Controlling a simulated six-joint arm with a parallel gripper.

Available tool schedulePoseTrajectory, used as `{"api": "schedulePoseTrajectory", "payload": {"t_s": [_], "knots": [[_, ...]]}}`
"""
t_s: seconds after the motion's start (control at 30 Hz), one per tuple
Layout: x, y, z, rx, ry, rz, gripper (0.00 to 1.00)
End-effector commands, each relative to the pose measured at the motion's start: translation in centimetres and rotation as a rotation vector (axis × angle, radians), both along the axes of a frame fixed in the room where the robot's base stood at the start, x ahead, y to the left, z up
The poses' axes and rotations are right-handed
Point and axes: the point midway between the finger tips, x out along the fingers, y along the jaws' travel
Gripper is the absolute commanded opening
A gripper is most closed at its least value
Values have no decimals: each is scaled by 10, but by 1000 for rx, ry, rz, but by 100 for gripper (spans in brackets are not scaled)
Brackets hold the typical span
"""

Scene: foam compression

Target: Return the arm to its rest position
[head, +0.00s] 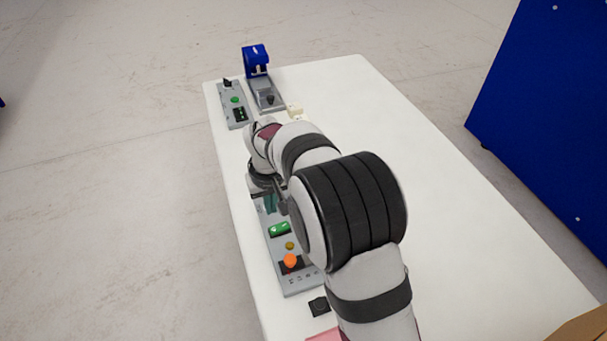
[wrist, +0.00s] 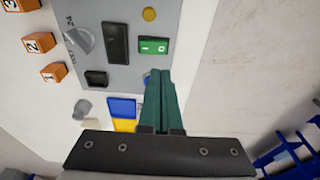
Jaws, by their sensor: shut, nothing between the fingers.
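My gripper (head: 271,204) hangs over the near grey control panel (head: 298,278) in the head view, partly hidden by my own arm. In the wrist view, the two green fingers of my gripper (wrist: 160,100) are pressed together with nothing between them. They point toward the edge of a grey panel (wrist: 120,70) with a dial, a green switch (wrist: 153,46) and a yellow button (wrist: 149,14). A blue button shows right beside the fingertips. Whether the fingertips touch the panel cannot be told.
A blue device (head: 255,60) on a grey base and a small panel (head: 233,105) stand at the table's far end. The white table (head: 450,230) is clear on the right. Numbered orange blocks (wrist: 38,43) lie beside the panel. A large blue panel (head: 550,120) stands beyond the table.

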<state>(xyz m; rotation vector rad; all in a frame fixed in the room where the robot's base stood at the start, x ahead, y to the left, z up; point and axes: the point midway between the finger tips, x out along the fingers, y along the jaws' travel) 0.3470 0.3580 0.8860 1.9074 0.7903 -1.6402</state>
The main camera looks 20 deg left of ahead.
Motion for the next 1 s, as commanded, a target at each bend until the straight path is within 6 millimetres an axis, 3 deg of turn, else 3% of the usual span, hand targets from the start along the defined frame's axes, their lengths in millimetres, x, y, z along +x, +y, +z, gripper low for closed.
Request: {"api": "schedulePoseTrajectory", "payload": {"t_s": [0.07,0.13,0.17,0.27,0.3,0.37,0.4,0.5,0.6,0.7,1.0], "knots": [[1,-2,2,1,1,-7,0],[4,-21,15,2,9,-57,0],[5,-35,25,3,16,-96,0],[-2,-115,71,12,57,-312,0],[-14,-154,89,16,80,-422,0],[-43,-208,110,27,117,-591,0],[-67,-240,120,35,143,-704,0],[-134,-294,128,62,201,-962,0],[-185,-317,121,84,246,-1139,0],[-212,-323,114,97,271,-1231,0],[-219,-324,112,100,279,-1255,0]]}}
